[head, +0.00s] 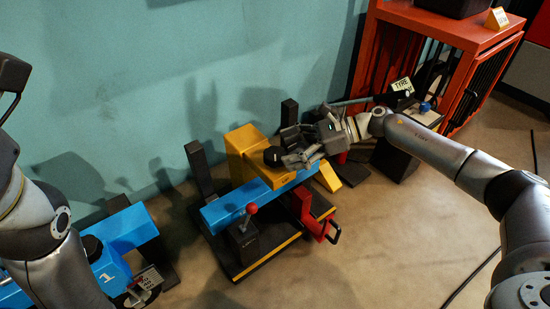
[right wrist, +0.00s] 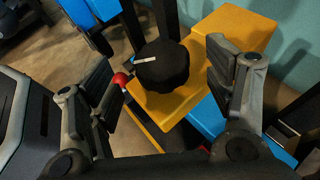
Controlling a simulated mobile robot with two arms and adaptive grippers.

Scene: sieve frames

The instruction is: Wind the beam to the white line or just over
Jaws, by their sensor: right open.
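The blue beam (head: 222,211) lies level across a dark stand, with a yellow housing (head: 240,139) on it. A round black knob (head: 272,156) with a pale bar on its top sits on the yellow housing; it also shows in the right wrist view (right wrist: 163,72). My right gripper (head: 298,148) is open, its fingers on either side of the knob in the right wrist view, with gaps to it. A short white mark (right wrist: 283,129) shows on a dark upright by the beam. Whether it is the task's line, I cannot tell. My left gripper does not show.
A red-ball lever (head: 251,208) stands in front of the beam. A red handle (head: 321,228) sticks out at the stand's right. Another blue beam (head: 118,231) is at the left. An orange cabinet (head: 455,28) stands back right.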

